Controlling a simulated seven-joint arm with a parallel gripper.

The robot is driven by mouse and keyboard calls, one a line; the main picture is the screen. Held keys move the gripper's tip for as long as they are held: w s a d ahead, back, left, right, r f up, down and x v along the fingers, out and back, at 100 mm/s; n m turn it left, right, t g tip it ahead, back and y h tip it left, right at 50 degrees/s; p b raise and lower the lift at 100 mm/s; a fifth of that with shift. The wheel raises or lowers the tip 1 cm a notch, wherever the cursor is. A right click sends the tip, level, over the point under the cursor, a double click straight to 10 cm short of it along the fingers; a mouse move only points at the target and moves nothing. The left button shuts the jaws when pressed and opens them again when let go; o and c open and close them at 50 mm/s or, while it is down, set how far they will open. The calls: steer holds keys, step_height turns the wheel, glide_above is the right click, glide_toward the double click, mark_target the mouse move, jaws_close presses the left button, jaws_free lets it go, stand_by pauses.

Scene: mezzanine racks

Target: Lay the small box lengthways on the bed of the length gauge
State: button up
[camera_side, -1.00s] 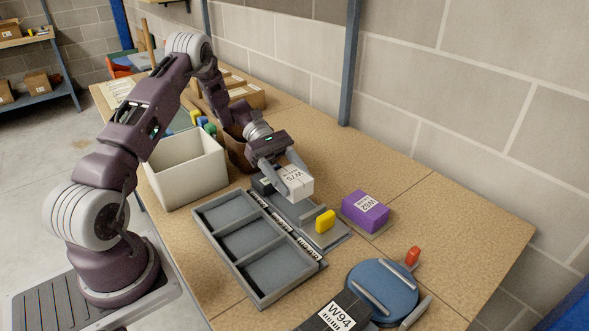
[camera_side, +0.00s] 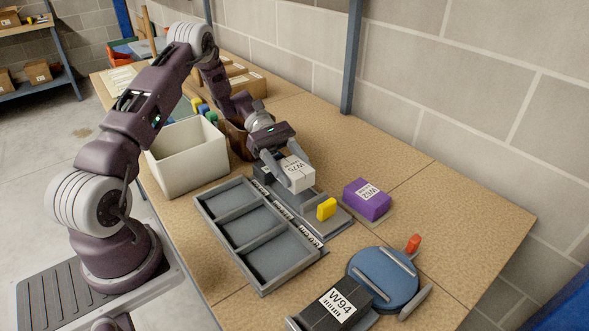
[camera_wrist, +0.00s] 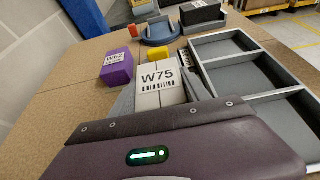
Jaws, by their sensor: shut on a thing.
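The small white box (camera_side: 298,172), labelled W75, is between the fingers of my gripper (camera_side: 288,173), which is shut on it. It also shows in the wrist view (camera_wrist: 160,82), label up. The length gauge (camera_side: 335,221) is a grey bed with a yellow slider block (camera_side: 326,209) on it. In the side view the box is over the far part of the gauge; I cannot tell whether it touches the bed. My gripper and the box hide much of the bed.
A grey tray with three compartments (camera_side: 262,286) lies beside the gauge. A purple box (camera_side: 367,199) is to its right. A blue round turntable (camera_side: 384,280) and a dark box labelled W94 (camera_side: 335,310) are at the front. A white bin (camera_side: 185,160) stands to the left.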

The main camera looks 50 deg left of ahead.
steer(key=o, duration=1.5)
